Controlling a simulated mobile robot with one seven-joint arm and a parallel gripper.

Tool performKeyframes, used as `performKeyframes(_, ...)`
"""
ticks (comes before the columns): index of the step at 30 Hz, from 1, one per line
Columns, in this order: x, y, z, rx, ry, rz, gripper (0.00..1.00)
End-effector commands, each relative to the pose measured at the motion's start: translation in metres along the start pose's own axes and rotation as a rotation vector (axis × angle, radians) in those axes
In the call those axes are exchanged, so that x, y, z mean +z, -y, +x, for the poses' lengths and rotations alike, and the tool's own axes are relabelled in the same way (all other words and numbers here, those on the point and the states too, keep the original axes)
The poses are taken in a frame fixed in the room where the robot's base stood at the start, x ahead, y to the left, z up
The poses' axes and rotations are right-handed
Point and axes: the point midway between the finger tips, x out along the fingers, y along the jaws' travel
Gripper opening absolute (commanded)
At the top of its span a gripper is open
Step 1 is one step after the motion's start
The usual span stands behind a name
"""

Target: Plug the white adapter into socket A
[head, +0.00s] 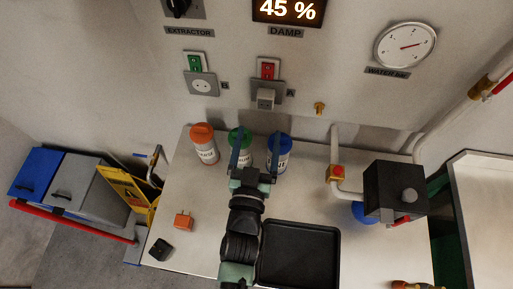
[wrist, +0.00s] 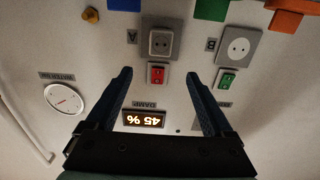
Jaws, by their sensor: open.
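The pale white adapter (head: 265,99) sits at socket A (head: 254,89), standing out from its grey wall plate. In the wrist view, which is upside down, the adapter (wrist: 160,42) shows a squarish face with a round outlet; whether it is fully seated I cannot tell. My gripper (head: 255,140) is open and empty, in front of the wall and lower than the adapter in the head view. In the wrist view the fingers (wrist: 160,75) spread on either side of the red switch (wrist: 157,75), apart from the adapter.
Socket B (head: 202,85) is empty beside a green switch (head: 195,64). Orange-capped (head: 204,148), green-capped (head: 240,136) and blue-capped (head: 282,152) bottles stand below. An orange adapter (head: 183,220), a black adapter (head: 160,249), a black tray (head: 300,255) and a black box (head: 395,190) are on the bench.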

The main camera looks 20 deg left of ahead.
Motion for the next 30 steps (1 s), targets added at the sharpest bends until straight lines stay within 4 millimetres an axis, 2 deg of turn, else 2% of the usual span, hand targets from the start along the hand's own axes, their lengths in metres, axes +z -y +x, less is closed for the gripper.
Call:
performKeyframes(3,0.002,0.000,-0.014,0.000,0.001,0.000,0.86)
performKeyframes(9,0.000,0.000,-0.023,0.000,0.000,0.000,0.86)
performKeyframes(27,0.000,0.000,-0.023,0.000,0.000,0.000,0.86)
performKeyframes(30,-0.018,-0.003,-0.011,0.003,-0.029,0.000,0.86)
